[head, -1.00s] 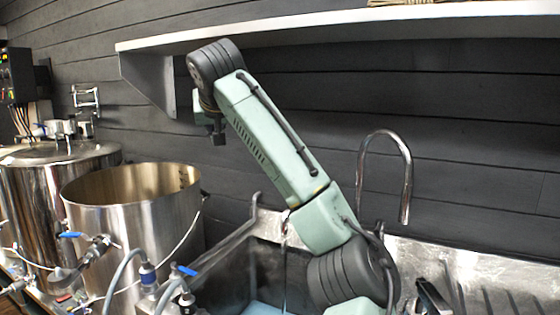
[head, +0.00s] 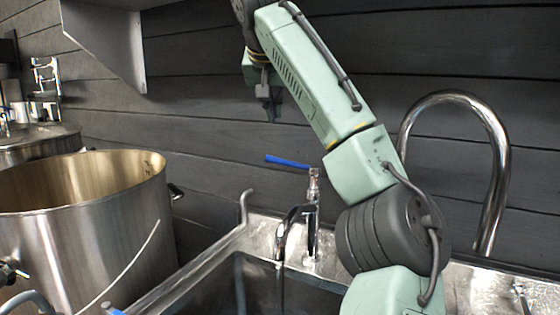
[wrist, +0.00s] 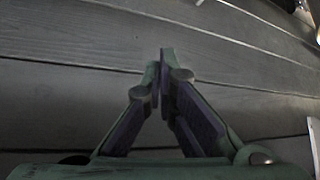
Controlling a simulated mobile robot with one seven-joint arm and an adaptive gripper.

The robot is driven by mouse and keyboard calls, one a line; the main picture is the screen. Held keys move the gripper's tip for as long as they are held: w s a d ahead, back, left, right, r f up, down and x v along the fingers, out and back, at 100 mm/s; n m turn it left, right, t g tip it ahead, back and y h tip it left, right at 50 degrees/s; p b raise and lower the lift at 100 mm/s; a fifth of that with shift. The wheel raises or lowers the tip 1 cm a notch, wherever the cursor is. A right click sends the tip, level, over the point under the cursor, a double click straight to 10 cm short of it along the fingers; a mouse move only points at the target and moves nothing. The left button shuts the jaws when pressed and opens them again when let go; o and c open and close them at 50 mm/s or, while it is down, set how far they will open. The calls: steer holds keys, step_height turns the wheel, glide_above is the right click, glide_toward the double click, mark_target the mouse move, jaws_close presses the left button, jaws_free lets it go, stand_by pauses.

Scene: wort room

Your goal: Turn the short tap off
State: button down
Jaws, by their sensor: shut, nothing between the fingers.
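The short tap (head: 312,215) stands at the back edge of the sink, with a chrome body and a spout curving down to the left. Its blue lever (head: 287,161) points left from the top. A thin streak, which looks like running water, hangs below the spout. My gripper (head: 271,108) is above and slightly left of the lever in the head view, apart from it. In the wrist view my gripper (wrist: 163,62) is shut and empty, with dark wall boards behind it. The tap is not in the wrist view.
A taller arched tap (head: 500,150) stands to the right, partly behind my arm. A large steel pot (head: 85,245) is left of the sink (head: 222,245). A shelf bracket (head: 110,45) juts from the wall at upper left. The space around the lever is clear.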

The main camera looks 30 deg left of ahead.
mark_target(293, 165)
step_height(293, 165, down, 9)
steer(key=w+a, duration=0.1)
steer(key=w, duration=0.1)
steer(key=shift+w+a, duration=0.2)
steer(key=shift+w, duration=0.2)
steer(key=shift+p, duration=0.3)
stand_by(0.4)
